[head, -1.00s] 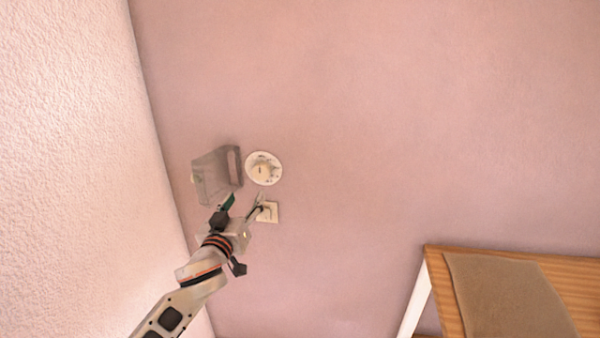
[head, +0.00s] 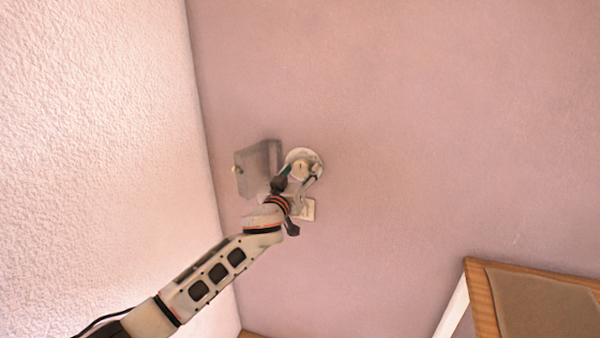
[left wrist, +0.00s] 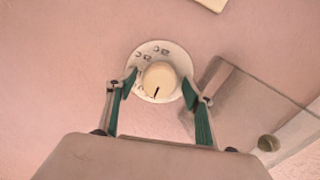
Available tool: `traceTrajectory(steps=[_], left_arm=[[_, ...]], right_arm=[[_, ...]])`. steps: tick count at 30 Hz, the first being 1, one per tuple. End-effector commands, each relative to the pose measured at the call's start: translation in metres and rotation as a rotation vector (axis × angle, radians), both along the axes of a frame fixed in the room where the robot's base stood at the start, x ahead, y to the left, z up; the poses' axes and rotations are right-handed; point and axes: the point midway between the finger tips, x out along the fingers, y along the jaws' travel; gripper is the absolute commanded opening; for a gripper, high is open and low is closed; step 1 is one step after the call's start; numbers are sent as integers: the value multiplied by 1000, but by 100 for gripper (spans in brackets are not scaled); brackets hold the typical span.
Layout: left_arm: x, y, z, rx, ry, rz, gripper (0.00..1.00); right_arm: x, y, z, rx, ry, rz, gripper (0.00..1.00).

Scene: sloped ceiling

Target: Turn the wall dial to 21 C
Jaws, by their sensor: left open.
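The wall dial (head: 304,157) is a round white plate with a cream knob on the pink wall. In the left wrist view the knob (left wrist: 159,80) has a dark pointer mark toward the bottom of the picture, and the plate (left wrist: 146,55) carries small dark markings too blurred to read. My left gripper (head: 300,178) is at the dial and partly covers it in the head view. In the left wrist view its open green-padded fingers (left wrist: 158,84) stand on both sides of the knob, with gaps between pads and knob. My right gripper is not in view.
A translucent hinged cover (head: 259,168) stands out from the wall left of the dial; it shows close to one finger in the left wrist view (left wrist: 240,105). A cream switch plate (head: 308,209) sits below the dial. Wooden furniture (head: 480,298) stands at lower right.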

Motion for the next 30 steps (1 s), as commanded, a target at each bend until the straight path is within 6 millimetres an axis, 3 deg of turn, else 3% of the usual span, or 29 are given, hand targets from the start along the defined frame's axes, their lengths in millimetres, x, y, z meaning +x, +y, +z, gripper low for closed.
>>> traceTrajectory(steps=[7,11,12,23,30], left_arm=[[0,0,0,0,0,0,50],[0,0,0,0,0,0,16],[0,0,0,0,0,0,14],[0,0,0,35,-11,0,14],[0,0,1,165,-53,1,14]], right_arm=[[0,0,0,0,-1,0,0],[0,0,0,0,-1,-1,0],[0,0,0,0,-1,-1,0],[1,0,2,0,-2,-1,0],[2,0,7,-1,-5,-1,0]])
